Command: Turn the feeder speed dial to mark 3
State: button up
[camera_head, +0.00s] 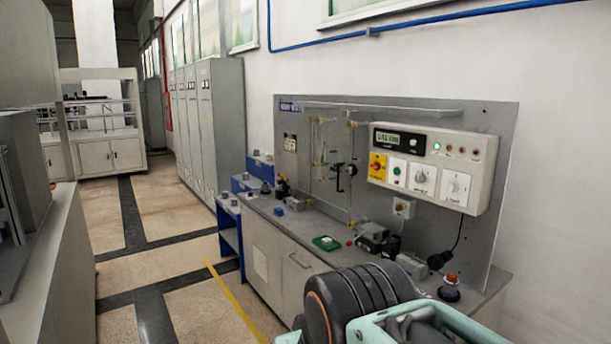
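A pale control box (485,165) is mounted on the upright grey panel at the right. On its lower row are two white square plates with round knobs, a left dial (423,179) and a right dial (456,187). I cannot tell which of them is the feeder speed dial. Their marks and pointer positions are too small to read. My gripper is not in view; only dark and teal parts of my arm show at the bottom, well below the box and apart from it.
The box also carries a display (400,138), a red-and-yellow switch (377,165) and a green button (397,173). A black plug and cable (440,259) hang below. Small fittings and a green tray (327,243) crowd the bench (268,219). Floor (190,235) at left is clear.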

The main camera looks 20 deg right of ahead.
aim_at(419, 178)
jog(key=z, duration=1.3)
jog(key=i+j+u, duration=0.25)
jog(key=i+j, duration=0.2)
jog(key=i+j+u, duration=0.25)
jog(key=i+j, duration=0.25)
jog(key=i+j+z, duration=0.1)
jog(key=i+j, duration=0.1)
jog(key=i, duration=0.1)
